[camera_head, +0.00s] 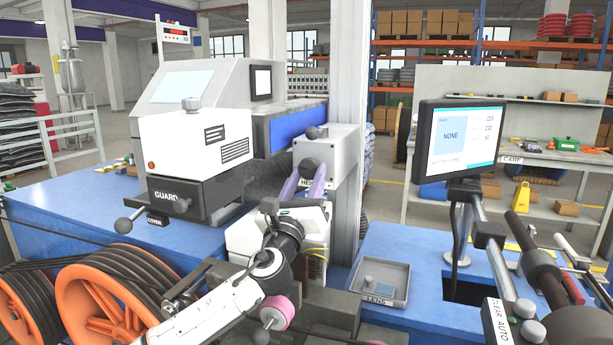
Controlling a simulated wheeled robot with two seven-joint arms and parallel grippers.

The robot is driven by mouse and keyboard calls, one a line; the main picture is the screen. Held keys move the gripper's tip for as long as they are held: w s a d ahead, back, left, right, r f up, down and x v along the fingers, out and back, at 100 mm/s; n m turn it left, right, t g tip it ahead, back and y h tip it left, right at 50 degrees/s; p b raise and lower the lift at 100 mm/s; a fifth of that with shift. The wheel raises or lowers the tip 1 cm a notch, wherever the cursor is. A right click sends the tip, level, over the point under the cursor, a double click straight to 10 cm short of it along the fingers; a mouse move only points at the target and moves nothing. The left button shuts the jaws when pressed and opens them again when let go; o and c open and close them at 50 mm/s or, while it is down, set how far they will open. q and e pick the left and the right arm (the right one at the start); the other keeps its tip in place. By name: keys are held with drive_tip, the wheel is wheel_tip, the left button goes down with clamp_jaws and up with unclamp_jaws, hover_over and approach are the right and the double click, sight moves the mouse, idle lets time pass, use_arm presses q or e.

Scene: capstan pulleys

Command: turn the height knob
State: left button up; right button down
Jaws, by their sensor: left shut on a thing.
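The height knob (310,167) is a dark round knob on the front of a light grey box (340,150) fixed to the tall grey column. My left gripper (304,177) reaches up to it from below, its purple fingers on either side of the knob and shut on it. The fingers and wrist cover part of the label under the knob, of which only the first letters show. My right gripper is not in view.
The white guard unit (195,150) stands to the left, above orange cable reels (105,300). A grey tray (382,283) and a monitor (458,140) are to the right.

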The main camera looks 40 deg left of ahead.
use_arm(q)
drive_tip(key=shift+r+n, duration=0.15)
drive_tip(key=shift+n, duration=0.15)
drive_tip(key=o, duration=1.1)
drive_tip(key=shift+c, duration=0.2)
drive_tip(key=shift+s+d+f, duration=0.1)
drive_tip(key=shift+s+f, duration=0.15)
drive_tip(key=shift+s, duration=0.05)
drive_tip(key=b+v, duration=0.2)
drive_tip(key=v, duration=0.7)
drive_tip(key=shift+s+d, duration=0.15)
drive_tip(key=shift+s, duration=0.1)
